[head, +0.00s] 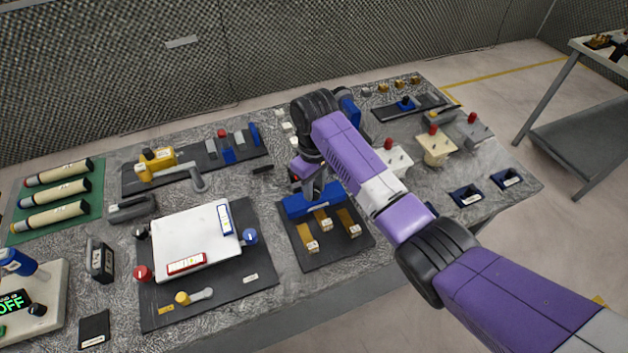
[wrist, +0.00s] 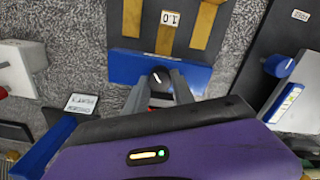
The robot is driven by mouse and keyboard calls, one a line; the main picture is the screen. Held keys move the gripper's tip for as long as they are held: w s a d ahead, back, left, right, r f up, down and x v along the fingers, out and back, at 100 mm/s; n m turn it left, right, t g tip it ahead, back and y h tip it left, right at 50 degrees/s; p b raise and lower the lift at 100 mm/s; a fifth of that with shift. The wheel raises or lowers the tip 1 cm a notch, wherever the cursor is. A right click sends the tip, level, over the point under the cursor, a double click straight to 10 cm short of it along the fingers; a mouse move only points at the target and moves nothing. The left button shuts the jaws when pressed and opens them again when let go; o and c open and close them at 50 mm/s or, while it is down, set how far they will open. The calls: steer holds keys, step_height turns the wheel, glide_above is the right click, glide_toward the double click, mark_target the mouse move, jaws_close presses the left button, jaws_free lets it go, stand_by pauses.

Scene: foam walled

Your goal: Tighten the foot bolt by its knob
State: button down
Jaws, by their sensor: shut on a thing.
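A blue block (head: 297,208) stands at the back edge of a dark plate with brass strips, in the middle of the table. In the wrist view the same blue block (wrist: 124,68) carries a small dark round knob (wrist: 158,78) with a white line on top. My gripper (head: 312,192) reaches down to the block from above. In the wrist view its two fingers (wrist: 159,92) are closed around the knob, one on each side. The bolt below the knob is hidden. In the head view my gripper hides the knob.
Brass strips (head: 329,225) with white tags lie in front of the block. To the left is a white box (head: 197,240) on a dark plate with coloured knobs. To the right are beige blocks with red knobs (head: 433,130). Tools and small parts crowd the table behind.

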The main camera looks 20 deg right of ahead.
mark_target(314, 190)
steer(key=m, duration=0.3)
steer(key=shift+m+p, duration=0.3)
steer(key=shift+p, duration=0.05)
steer(key=shift+m, duration=1.4)
steer(key=shift+d, duration=0.1)
steer(key=c, duration=1.1)
jaws_free()
steer(key=shift+o, duration=0.2)
steer(key=shift+r+b, duration=0.55)
steer(key=shift+r, duration=3.35)
